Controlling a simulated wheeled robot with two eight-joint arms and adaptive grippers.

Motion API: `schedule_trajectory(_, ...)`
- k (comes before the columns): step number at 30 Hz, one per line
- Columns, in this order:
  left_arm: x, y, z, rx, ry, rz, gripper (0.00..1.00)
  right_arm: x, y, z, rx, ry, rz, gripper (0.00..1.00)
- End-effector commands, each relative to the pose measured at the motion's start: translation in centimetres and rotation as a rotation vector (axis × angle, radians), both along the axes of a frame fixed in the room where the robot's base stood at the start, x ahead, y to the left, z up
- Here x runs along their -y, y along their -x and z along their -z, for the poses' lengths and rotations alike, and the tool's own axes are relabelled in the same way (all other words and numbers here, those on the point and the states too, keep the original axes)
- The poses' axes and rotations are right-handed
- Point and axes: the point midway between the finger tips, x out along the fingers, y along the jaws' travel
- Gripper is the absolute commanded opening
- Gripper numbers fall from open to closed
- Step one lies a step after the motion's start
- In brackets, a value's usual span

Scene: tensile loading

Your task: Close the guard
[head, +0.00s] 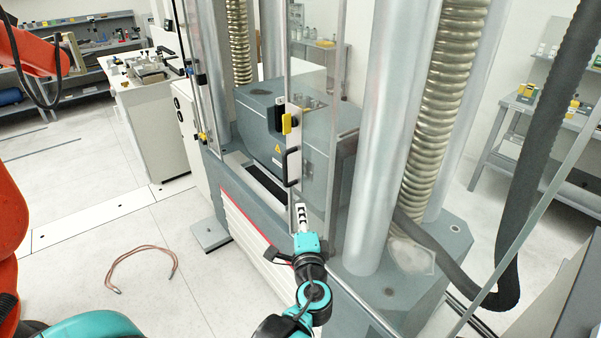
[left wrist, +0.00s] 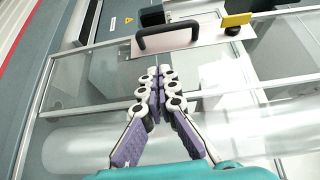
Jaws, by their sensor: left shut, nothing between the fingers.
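The guard (head: 311,70) is a clear panel in a metal frame on the front of the tall testing machine. A black bar handle (head: 286,166) and a yellow latch piece (head: 287,123) sit on its edge. A wide gap to its left shows the grey machine interior, so the guard stands open. In the left wrist view, the handle (left wrist: 168,36) is just ahead of the fingertips and the yellow piece (left wrist: 238,20) is to its right. My left gripper (head: 301,207) is shut and empty, below the handle in the head view. Its fingers (left wrist: 157,72) appear apart from the handle. My right gripper is out of view.
Another clear panel edge (head: 203,135) bounds the gap at left. A reddish cable (head: 143,258) lies on the floor. A thick dark hose (head: 535,160) hangs at right.

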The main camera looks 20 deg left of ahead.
Motion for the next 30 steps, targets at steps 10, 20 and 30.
schedule_trajectory(10,-1.1,-3.8,-0.1,0.011,-0.037,0.008,0.0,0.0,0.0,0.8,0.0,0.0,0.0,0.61)
schedule_trajectory(20,-4.0,-9.9,-0.1,0.012,-0.035,0.007,0.0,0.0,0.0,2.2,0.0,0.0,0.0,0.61)
schedule_trajectory(30,-7.0,-11.0,-0.2,0.011,-0.035,0.011,0.0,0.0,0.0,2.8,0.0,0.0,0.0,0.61)
